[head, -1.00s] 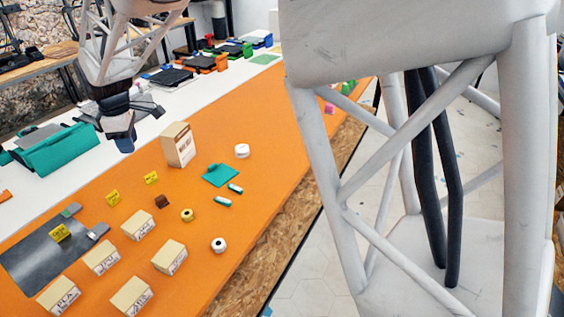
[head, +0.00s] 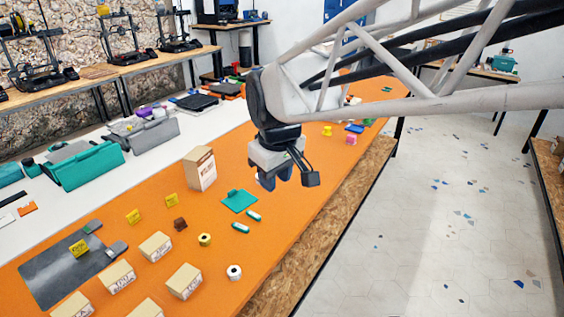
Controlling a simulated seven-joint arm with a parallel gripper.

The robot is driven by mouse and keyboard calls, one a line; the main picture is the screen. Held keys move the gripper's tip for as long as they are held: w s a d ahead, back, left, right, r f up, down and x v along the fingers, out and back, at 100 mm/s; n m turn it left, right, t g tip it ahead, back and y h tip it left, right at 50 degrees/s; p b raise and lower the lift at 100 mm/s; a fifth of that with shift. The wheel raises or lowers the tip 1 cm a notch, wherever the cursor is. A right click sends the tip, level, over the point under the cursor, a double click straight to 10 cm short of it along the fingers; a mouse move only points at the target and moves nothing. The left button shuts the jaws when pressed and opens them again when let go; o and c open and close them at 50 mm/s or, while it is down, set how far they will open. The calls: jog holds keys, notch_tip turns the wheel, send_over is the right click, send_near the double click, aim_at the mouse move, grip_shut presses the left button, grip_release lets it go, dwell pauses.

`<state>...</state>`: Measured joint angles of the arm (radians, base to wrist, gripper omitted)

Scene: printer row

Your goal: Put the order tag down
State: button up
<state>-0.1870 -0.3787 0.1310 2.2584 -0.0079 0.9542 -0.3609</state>
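My gripper (head: 275,182) hangs over the right part of the bench, above and right of the teal piece, away from these tags. Its blue fingertips point down. I see no tag in it, but its opening is hidden from this side.
A tall cardboard box (head: 201,169) stands left of my gripper. A teal piece (head: 239,201) and small teal-and-white cylinders (head: 254,215) lie below it.

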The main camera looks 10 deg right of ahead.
jog(key=s+d+f+m, duration=0.2)
jog(key=s+d+m, duration=0.1)
jog(key=s, duration=0.4)
jog(key=s+d+f+m, duration=0.2)
jog(key=s+d, duration=0.3)
jog(key=s, duration=0.3)
jog(key=shift+s+d+f+m+t, duration=0.15)
jog(key=shift+d+m+t, duration=0.2)
jog(key=shift+m, duration=0.45)
jog(key=shift+o, duration=0.5)
